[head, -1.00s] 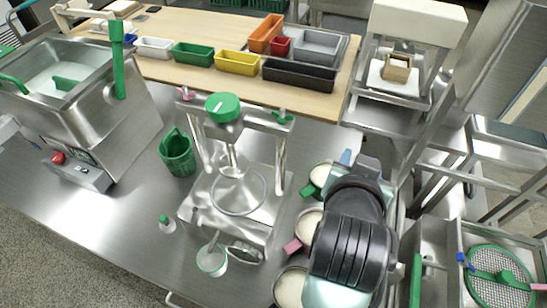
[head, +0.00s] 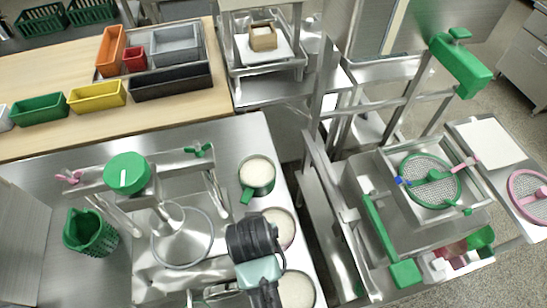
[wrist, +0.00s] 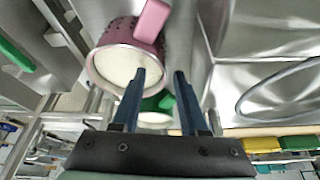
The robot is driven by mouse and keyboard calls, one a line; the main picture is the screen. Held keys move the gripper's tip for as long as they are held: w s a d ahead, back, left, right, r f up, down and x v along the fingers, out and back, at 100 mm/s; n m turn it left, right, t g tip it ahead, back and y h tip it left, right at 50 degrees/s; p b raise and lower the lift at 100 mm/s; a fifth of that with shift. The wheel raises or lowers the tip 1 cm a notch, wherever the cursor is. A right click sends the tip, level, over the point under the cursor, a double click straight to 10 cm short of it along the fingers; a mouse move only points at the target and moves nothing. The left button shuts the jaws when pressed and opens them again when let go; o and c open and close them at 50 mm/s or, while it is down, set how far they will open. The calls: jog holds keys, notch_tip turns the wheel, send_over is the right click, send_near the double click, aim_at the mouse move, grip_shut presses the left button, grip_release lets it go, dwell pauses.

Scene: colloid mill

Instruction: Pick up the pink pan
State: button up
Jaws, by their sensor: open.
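The pink pan (head: 283,222) stands in the middle of a row of three pans along the right edge of the steel table, holding something pale. In the head view, my dark arm covers its near left part and its handle. In the wrist view, the pink pan (wrist: 120,65) is upper left, with its pink handle (wrist: 152,20) pointing up. My gripper (wrist: 160,73) is open and empty. Its left finger overlaps the pan's rim in the picture; I cannot tell whether they touch. In the head view, my fingers are hidden.
A green-handled pan (head: 257,172) stands behind the pink one, and another pan (head: 297,290) in front. The steel mill frame (head: 180,235) is close on the left. A green basket (head: 90,233) stands farther left. Steel racks (head: 330,200) are beyond the table's right edge.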

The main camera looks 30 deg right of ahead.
jog(key=shift+x, duration=2.75)
grip_shut()
jog(key=shift+w, duration=0.1)
